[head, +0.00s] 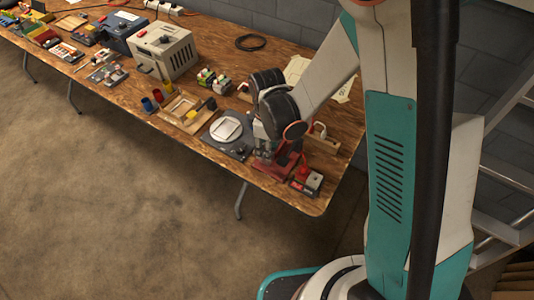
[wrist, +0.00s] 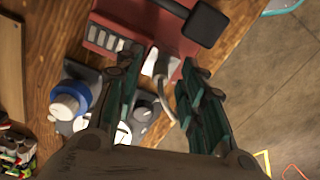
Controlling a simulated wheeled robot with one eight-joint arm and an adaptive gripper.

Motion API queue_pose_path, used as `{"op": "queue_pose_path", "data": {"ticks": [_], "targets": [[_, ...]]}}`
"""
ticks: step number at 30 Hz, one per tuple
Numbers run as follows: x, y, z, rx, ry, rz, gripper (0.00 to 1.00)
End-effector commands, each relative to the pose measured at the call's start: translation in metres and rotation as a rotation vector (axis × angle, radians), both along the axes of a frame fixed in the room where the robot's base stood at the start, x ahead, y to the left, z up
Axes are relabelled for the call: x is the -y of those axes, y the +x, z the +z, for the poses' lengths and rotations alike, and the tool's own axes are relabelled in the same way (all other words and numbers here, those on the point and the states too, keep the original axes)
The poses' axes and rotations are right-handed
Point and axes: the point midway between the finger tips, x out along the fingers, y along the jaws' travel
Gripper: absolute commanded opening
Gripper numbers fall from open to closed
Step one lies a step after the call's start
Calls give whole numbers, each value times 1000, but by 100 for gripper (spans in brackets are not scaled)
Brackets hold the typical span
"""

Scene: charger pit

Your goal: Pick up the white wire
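In the wrist view, a short white curved piece that looks like the white wire (wrist: 164,88) shows between the two fingers of my gripper (wrist: 162,62). The fingers are apart, one on each side of it, and I cannot tell whether either touches it. Its upper end lies by the edge of a red block (wrist: 172,42). In the head view my gripper (head: 278,160) is low over the near right end of the table, by a red base (head: 268,172). The wire cannot be made out there.
The red block carries a black lever with a square head (wrist: 205,25). A blue and white knob (wrist: 70,100) stands to the left of the fingers. In the head view, a round white plate device (head: 226,130) is left of my gripper. The table edge (head: 290,207) is close.

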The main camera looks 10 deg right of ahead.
Motion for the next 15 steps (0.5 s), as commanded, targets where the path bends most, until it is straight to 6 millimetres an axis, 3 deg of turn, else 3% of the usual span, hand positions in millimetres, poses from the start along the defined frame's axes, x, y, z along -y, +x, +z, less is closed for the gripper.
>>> {"op": "queue_pose_path", "data": {"ticks": [5,10,15], "targets": [[0,0,1,0,0,0,37],[0,0,1,0,0,0,0],[0,0,1,0,0,0,0]]}}
